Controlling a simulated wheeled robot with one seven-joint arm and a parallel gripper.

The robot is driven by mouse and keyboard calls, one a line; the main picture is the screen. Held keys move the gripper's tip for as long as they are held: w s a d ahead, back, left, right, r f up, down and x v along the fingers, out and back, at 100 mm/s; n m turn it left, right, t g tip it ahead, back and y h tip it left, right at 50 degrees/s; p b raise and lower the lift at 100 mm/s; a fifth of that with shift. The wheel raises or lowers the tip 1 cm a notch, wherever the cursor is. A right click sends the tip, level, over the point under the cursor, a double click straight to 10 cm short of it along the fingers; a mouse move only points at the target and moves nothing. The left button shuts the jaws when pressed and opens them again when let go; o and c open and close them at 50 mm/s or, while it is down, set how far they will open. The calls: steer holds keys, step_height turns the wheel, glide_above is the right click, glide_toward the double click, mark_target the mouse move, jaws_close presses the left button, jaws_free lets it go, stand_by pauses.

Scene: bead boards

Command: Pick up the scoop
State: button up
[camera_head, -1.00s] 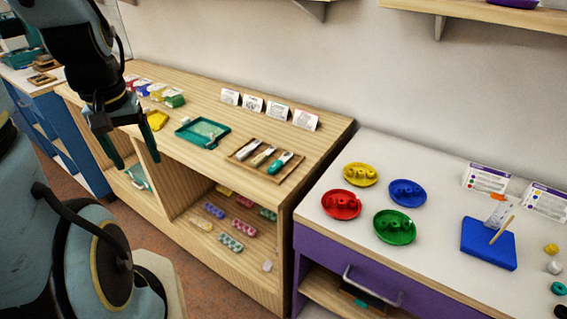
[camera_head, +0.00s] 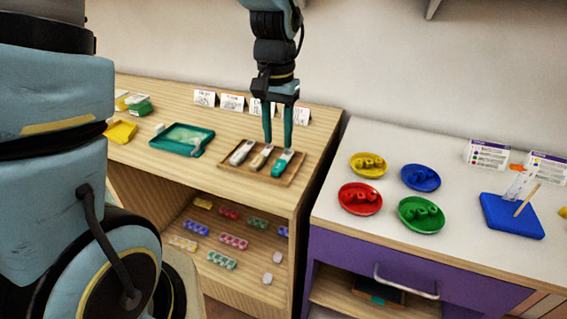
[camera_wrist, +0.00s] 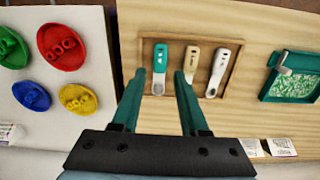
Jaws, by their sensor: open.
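Three scoop-like tools lie side by side in a shallow wooden tray (camera_head: 259,179) on the wooden shelf unit: a white one (camera_head: 241,152), a tan one (camera_head: 261,157) and a teal one (camera_head: 282,163). In the wrist view, the teal one (camera_wrist: 159,60) has a pale lower end, with the tan one (camera_wrist: 191,62) and white one (camera_wrist: 219,70) to its right. My gripper (camera_head: 278,144) is open and empty above the tray, close to the tan and teal ones. In the wrist view its fingertips (camera_wrist: 160,73) stand either side of the teal one's pale end.
A teal tray (camera_head: 158,146) with a small pale tool lies left of the wooden tray. White cards (camera_head: 232,102) stand behind. A white-topped table (camera_head: 330,200) with coloured bead dishes and a blue block (camera_head: 512,222) is on the right.

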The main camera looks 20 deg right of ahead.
mark_target(278, 166)
steer(key=shift+f+p, duration=0.95)
steer(key=shift+f, duration=2.8)
steer(key=shift+c, duration=0.4)
jaws_close()
